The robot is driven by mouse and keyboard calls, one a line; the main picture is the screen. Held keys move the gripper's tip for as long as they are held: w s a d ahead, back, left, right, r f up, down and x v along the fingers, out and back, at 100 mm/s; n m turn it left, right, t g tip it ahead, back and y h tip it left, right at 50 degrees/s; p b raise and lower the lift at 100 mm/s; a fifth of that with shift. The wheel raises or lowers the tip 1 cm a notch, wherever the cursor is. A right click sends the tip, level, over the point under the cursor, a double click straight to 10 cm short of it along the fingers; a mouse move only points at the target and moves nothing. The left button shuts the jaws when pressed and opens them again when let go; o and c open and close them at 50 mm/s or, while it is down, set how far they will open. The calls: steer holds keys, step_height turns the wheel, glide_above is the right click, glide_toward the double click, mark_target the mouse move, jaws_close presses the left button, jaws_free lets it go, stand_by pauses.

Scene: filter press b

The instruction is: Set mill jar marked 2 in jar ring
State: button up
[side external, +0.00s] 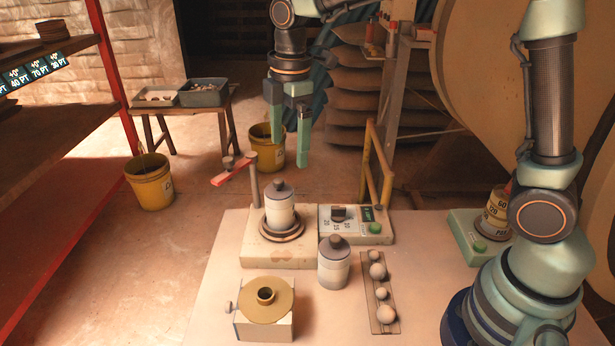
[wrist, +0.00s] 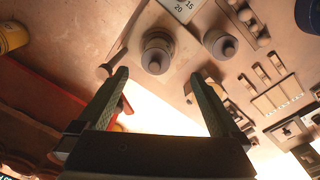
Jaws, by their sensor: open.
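A pale mill jar (side external: 280,210) with a dark knobbed lid stands upright at the round jar ring (side external: 282,233) on a beige base block; I cannot tell how deep it sits. It also shows in the wrist view (wrist: 155,60). A second, similar jar (side external: 334,268) stands upright on the table, right of and in front of the base; it shows too in the wrist view (wrist: 220,44). I cannot read a 2 on either jar. My gripper (side external: 289,152) is open and empty, fingers pointing down, above the jar at the ring. Its fingers (wrist: 160,75) are spread apart in the wrist view.
A control box (side external: 355,225) with a dial adjoins the base. A slim post (side external: 254,180) rises at the base's back left. A tan flanged block (side external: 265,300) and a rack of balls (side external: 380,290) stand in front. A scale (side external: 478,235) is right.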

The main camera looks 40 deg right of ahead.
steer(key=s+d+r+m+t, duration=0.1)
steer(key=s+d+m+t, duration=0.1)
steer(key=s+m, duration=0.5)
steer(key=s+d+r+m+t, duration=0.1)
steer(key=s+d+m+t, duration=0.2)
steer(key=s+d+m, duration=0.2)
steer(key=shift+s+d+r+m, duration=0.35)
steer(key=shift+s+m, duration=0.5)
steer(key=shift+m, duration=1.05)
